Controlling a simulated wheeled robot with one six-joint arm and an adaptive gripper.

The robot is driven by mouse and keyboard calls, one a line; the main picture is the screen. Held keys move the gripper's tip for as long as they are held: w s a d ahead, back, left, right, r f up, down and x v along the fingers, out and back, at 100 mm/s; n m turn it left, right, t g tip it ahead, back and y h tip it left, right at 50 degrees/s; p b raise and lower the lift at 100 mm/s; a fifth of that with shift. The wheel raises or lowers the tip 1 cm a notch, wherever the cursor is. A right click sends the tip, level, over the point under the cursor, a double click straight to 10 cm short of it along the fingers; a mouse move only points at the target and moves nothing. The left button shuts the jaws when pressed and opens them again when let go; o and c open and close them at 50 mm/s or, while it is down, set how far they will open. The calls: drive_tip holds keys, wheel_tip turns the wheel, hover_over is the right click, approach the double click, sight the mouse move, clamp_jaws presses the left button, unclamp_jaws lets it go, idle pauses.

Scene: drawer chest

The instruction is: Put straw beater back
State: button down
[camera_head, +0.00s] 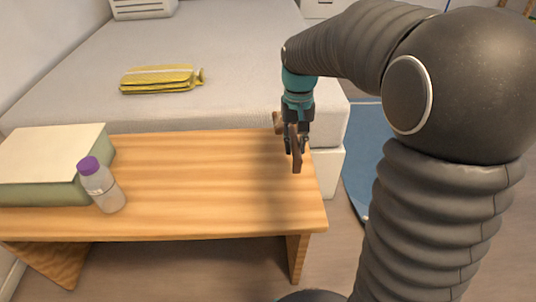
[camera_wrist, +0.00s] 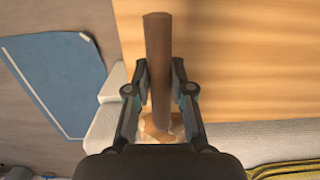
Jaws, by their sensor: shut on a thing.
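My gripper (camera_head: 296,143) points down over the right end of the wooden table and is shut on the straw beater (camera_head: 297,158), a brown, stick-like thing. In the wrist view, the straw beater (camera_wrist: 158,60) runs between the two fingers of my gripper (camera_wrist: 160,80), its brown shaft reaching out beyond the fingertips. A paler brown part of it shows low between the fingers, partly hidden by the gripper. I cannot tell for sure whether it touches the table.
The wooden table (camera_head: 205,180) holds a purple-capped bottle (camera_head: 103,187) and a green box with a pale top (camera_head: 50,155) at its left. Behind is a grey bed (camera_head: 235,60) with a yellow folded thing (camera_head: 160,79). A blue mat (camera_head: 365,150) lies on the floor right.

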drive_tip(key=w+a+f, duration=0.1)
drive_tip(key=a, duration=0.1)
drive_tip(key=w+a+f, duration=0.1)
drive_tip(key=a+f, duration=0.1)
drive_tip(key=w+a+f, duration=0.1)
drive_tip(key=a, duration=0.1)
drive_tip(key=shift+w+a+f, duration=0.2)
drive_tip(key=shift+w+a, duration=0.05)
drive_tip(key=shift+w, duration=0.05)
drive_tip(key=shift+f, duration=2.05)
drive_tip(key=c, duration=1)
unclamp_jaws()
drive_tip(key=shift+f, duration=0.1)
drive_tip(key=r, duration=0.8)
drive_tip(key=w+r+p, duration=0.1)
drive_tip(key=r, duration=0.3)
drive_tip(key=shift+r, duration=0.15)
